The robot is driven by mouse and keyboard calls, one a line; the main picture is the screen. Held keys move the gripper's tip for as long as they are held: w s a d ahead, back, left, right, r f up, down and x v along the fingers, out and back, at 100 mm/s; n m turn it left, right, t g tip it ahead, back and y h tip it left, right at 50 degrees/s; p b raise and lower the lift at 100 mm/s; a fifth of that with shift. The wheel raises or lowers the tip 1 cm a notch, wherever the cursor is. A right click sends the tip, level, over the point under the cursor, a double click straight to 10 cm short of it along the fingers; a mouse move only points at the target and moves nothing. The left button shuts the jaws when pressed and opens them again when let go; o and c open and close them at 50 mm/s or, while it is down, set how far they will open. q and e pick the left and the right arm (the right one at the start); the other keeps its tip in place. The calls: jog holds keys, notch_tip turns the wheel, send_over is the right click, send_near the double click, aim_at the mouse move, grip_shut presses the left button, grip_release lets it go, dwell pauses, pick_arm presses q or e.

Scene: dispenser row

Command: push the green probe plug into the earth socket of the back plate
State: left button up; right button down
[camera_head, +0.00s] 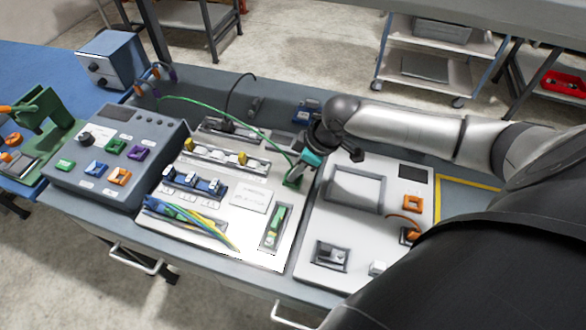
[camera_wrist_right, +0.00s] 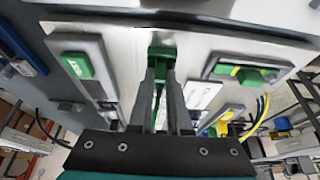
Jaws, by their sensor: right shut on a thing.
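My right gripper (camera_head: 298,172) reaches over the white back plate (camera_head: 225,212) from the right. It also shows in the wrist view (camera_wrist_right: 162,72), its fingers shut on the green probe plug (camera_wrist_right: 162,52). In the head view the plug (camera_head: 292,180) shows as a green piece under the gripper, near the plate's right edge. A green cable (camera_head: 215,103) runs from it to the left. The earth socket cannot be made out; the gripper and plug cover that spot. I cannot tell whether the plug's tip is in a socket. My left gripper is not in view.
A grey button box (camera_head: 115,155) stands left; a panel with a framed display (camera_head: 355,193) lies right. A green TEST block (camera_wrist_right: 76,65) shows in the wrist view.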

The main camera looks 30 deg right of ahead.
jog(key=shift+f+p, duration=0.1)
jog(key=shift+p, duration=0.3)
dwell(0.4)
jog(key=c, duration=0.8)
grip_release()
jog(key=shift+w+d, duration=0.1)
jog(key=shift+o, duration=1)
